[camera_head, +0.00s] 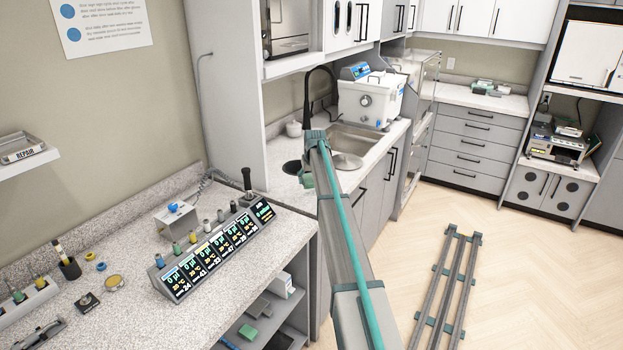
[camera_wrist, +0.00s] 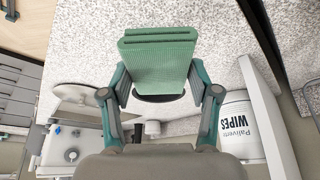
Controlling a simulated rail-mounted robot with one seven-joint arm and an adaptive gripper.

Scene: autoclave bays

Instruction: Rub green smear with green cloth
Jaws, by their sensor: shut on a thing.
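The green cloth (camera_wrist: 158,58) is a folded, textured pad in the wrist view. My gripper (camera_wrist: 158,82) is shut on it, one finger at each side. The cloth stands out beyond the fingertips over the speckled countertop (camera_wrist: 215,45); I cannot tell whether it touches the surface. In the head view, my arm reaches to the counter by the sink and hides most of the gripper end. No green smear shows in either view; the cloth or arm may cover it.
A wipes tub (camera_wrist: 238,122) stands to the right in the wrist view, beside a pale panel. A black faucet (camera_head: 308,95), a sink (camera_head: 355,140) and a white water bath (camera_head: 370,98) are close by. A dark round opening (camera_head: 292,167) lies left of my arm.

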